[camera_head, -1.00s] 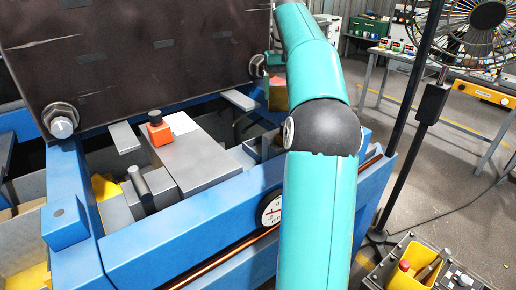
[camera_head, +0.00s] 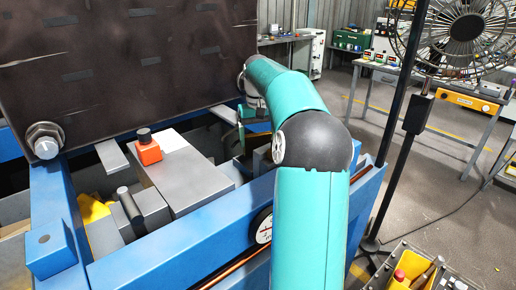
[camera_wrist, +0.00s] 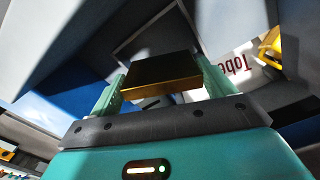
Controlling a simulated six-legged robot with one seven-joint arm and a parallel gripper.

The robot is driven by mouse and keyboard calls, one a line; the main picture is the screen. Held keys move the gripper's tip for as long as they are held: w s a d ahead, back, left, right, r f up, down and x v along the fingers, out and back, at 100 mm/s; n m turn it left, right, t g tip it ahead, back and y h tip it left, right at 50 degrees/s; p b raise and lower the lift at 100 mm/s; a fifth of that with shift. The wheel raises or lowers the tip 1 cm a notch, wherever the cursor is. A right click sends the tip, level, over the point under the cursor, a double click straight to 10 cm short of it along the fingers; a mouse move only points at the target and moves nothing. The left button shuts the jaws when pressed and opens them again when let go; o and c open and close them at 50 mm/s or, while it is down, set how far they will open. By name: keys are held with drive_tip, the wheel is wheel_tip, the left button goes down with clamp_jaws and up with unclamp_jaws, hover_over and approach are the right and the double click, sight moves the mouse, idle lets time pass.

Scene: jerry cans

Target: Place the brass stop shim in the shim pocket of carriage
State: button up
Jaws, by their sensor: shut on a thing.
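The brass stop shim (camera_wrist: 162,75) is a flat, dark gold block in the wrist view. My gripper (camera_wrist: 160,84) is shut on it, with one pale green finger at each end. In the head view my teal arm reaches over the blue frame, and its far end goes down beside the dark plate; the gripper and shim cannot be made out there. I cannot tell which part is the carriage, and no shim pocket can be clearly picked out. Grey metal surfaces lie close around the shim in the wrist view.
A blue machine frame (camera_head: 190,248) holds a grey block (camera_head: 185,178) with an orange box (camera_head: 148,150) on it. A large dark plate (camera_head: 120,65) stands behind. A dial gauge (camera_head: 264,226) is on the front rail. A fan (camera_head: 468,35) stands at the right.

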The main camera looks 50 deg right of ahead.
sight(258, 146)
drive_tip(key=shift+f, duration=1.9)
drive_tip(key=o, duration=1.1)
drive_tip(key=shift+f, duration=0.15)
wheel_tip(258, 146, up, 12)
drive_tip(key=shift+r, duration=0.15)
